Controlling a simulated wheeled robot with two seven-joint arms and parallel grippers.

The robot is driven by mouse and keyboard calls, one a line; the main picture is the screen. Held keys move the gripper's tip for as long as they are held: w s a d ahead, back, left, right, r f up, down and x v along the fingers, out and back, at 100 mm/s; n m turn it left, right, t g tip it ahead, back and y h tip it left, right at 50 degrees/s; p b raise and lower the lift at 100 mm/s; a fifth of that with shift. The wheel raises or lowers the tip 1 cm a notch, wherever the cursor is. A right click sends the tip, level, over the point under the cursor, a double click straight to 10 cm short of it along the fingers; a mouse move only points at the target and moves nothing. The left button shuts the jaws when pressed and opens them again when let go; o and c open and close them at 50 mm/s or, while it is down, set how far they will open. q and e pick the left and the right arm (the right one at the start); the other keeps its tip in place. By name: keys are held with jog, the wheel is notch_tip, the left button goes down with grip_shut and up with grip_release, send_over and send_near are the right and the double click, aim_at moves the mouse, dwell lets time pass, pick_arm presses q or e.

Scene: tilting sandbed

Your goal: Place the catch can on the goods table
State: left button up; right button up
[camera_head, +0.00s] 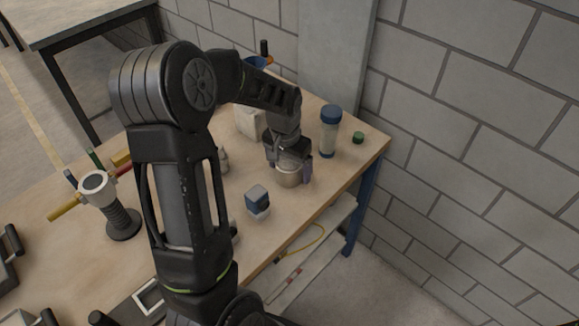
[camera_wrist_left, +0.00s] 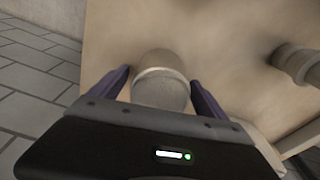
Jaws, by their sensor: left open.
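A small light-coloured can, which looks like the catch can (camera_head: 288,178), stands on the wooden goods table (camera_head: 310,205) near its right end. My left gripper (camera_head: 291,172) is over it in the head view, with the fingers pointing down on either side. In the left wrist view the can (camera_wrist_left: 160,82) sits between the two purple fingers of the gripper (camera_wrist_left: 160,92), which are open. A gap shows beside the can, and I cannot tell whether either finger touches it. The far side of the can is hidden. My right gripper is not in view.
A small blue-topped block (camera_head: 258,200) is in front. A ribbed dark stand (camera_head: 122,220) is at left. A block wall (camera_head: 470,150) borders the table.

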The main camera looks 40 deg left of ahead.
aim_at(286, 163)
pick_arm(q)
jog(key=shift+r, duration=0.1)
jog(key=r, duration=0.4)
jog(key=s+r, duration=0.1)
jog(key=r, duration=0.7)
jog(key=shift+s+d, duration=0.1)
jog(key=shift+s, duration=0.15)
dwell(0.4)
